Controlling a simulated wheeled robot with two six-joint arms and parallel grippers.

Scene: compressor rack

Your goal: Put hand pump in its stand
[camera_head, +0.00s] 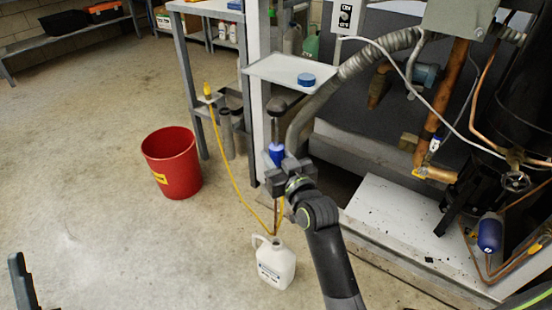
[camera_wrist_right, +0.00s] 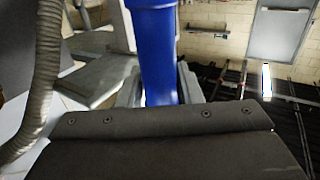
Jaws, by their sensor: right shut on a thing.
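My right gripper (camera_head: 284,174) is shut on the blue hand pump (camera_head: 276,154). The pump is upright, with a dark round knob (camera_head: 279,107) on a rod above its blue body. Its blue body also shows close up in the right wrist view (camera_wrist_right: 157,55). A thin brown tube (camera_head: 276,208) runs down below the gripper toward the neck of a white jug (camera_head: 277,264) on the floor. A yellow hose (camera_head: 229,166) loops from the jug area up to a grey bracket (camera_head: 210,99) on the bench leg. I cannot clearly identify the stand. A dark part at the lower left (camera_head: 20,280) may be my left gripper.
Grey upright tubes (camera_head: 227,135) are beside the bench leg. A red bucket (camera_head: 173,165) stands left. Compressor piping fills the right. The floor at left is clear.

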